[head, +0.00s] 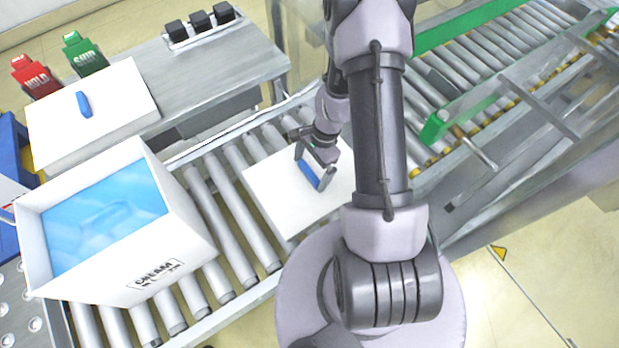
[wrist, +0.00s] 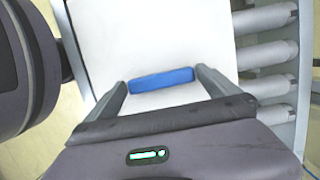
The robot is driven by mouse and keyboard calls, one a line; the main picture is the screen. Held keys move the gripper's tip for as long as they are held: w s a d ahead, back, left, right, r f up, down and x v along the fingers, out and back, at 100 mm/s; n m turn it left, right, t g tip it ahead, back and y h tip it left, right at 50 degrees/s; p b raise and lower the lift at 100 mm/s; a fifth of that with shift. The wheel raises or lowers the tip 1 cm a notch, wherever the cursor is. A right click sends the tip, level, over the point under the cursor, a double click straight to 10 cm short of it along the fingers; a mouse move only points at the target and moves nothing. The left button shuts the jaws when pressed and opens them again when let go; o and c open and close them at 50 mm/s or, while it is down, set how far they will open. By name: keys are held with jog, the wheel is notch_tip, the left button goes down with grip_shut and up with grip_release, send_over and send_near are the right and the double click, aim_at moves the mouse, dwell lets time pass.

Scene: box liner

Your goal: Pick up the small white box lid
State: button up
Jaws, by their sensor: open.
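A flat white lid (head: 270,192) with a blue bar handle (head: 308,175) lies on the roller conveyor, partly hidden behind my arm. In the wrist view the white lid (wrist: 150,40) fills the upper middle, with its blue handle (wrist: 160,79) lying across it. My gripper (head: 318,165) is over this lid. In the wrist view my open gripper (wrist: 162,80) has one finger near each end of the handle, with small gaps showing. A second white lid (head: 120,115) with a blue handle (head: 83,104) lies on the metal bench at left and looks similar in size.
An open white box (head: 190,245) marked "CREAM", with a blue liner (head: 105,215) inside, stands on the rollers at left. Bare rollers (head: 225,210) lie between box and lid. Another conveyor (head: 480,60) with metal rails is at right.

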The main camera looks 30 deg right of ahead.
jog(key=c, duration=1.8)
